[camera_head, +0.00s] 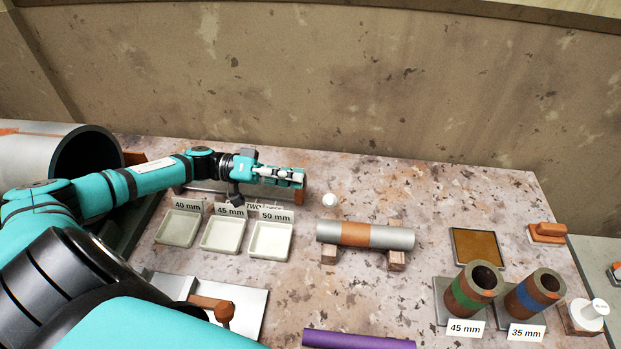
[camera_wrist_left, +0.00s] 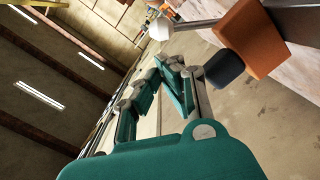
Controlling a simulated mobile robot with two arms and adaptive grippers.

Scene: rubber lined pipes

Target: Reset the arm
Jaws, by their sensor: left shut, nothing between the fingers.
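My left arm (camera_head: 150,178) comes in from the left and stretches over the back of the mottled table (camera_head: 430,195). Its teal and grey left gripper (camera_head: 300,178) is shut and empty, above the table behind the labelled trays. In the left wrist view, the gripper's fingers (camera_wrist_left: 170,75) are drawn together, with a wall and ceiling beyond them. A white ball-shaped tip (camera_head: 329,199) shows just right of and below the gripper. In the wrist view, the white tip (camera_wrist_left: 160,29) is on a grey rod near an orange block (camera_wrist_left: 250,43). My right gripper is not in view.
Pale trays (camera_head: 222,234) stand in front of the left arm. A grey pipe with an orange band (camera_head: 365,235) rests on wooden blocks. Two banded upright pieces (camera_head: 472,288) stand at right. A purple bar (camera_head: 358,340) lies at the front edge. A large pipe (camera_head: 60,150) is at left.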

